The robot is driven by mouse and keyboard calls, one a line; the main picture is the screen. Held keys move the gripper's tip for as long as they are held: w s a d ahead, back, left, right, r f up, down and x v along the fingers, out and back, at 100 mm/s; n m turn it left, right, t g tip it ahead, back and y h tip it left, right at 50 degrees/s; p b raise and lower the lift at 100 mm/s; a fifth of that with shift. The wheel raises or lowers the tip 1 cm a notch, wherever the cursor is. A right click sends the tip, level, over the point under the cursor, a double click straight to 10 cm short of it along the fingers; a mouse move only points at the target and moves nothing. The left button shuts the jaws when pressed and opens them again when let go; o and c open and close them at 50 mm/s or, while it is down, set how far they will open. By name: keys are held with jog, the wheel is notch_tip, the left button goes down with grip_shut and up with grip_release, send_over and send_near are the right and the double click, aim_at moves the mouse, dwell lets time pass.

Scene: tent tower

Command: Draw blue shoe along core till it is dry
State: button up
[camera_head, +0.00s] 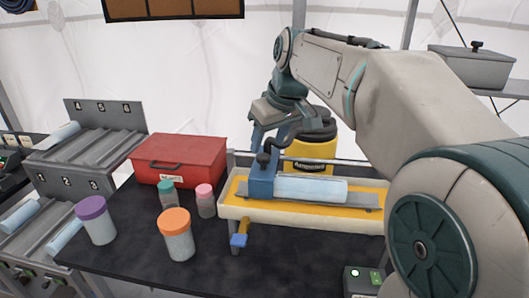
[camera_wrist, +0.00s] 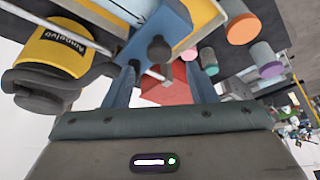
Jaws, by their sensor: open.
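The blue shoe (camera_head: 261,184) sits at the left end of the pale blue core (camera_head: 312,189), which lies lengthwise in a yellow-lined tray (camera_head: 226,211). A dark round knob (camera_head: 263,158) stands on the shoe. My gripper (camera_head: 269,142) is open just above and behind the knob, its blue fingers pointing down. In the wrist view the knob (camera_wrist: 159,48) and shoe (camera_wrist: 165,25) show beyond the spread fingertips (camera_wrist: 164,82), with nothing clearly held between them. Whether a finger touches the knob I cannot tell. The core's surface wetness is not clear.
A metal rail (camera_head: 345,161) runs along the tray's back. Behind stands a yellow and black vessel (camera_head: 310,150). To the left are a red box (camera_head: 180,160), several lidded jars (camera_head: 177,236) and a stepped rack (camera_head: 95,152) with cores. The dark tabletop (camera_head: 200,275) in front is mostly clear.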

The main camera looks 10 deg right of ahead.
aim_at(263, 156)
jog(key=x, duration=0.5)
grip_shut()
jog(key=shift+w+a+r, duration=0.1)
jog(key=shift+w+a, duration=0.2)
jog(key=shift+a, duration=0.5)
jog(key=shift+c, duration=1.7)
grip_release()
jog(key=o, duration=0.3)
jog(key=shift+a, duration=0.2)
jog(key=shift+o, duration=0.2)
jog(key=shift+d, duration=0.2)
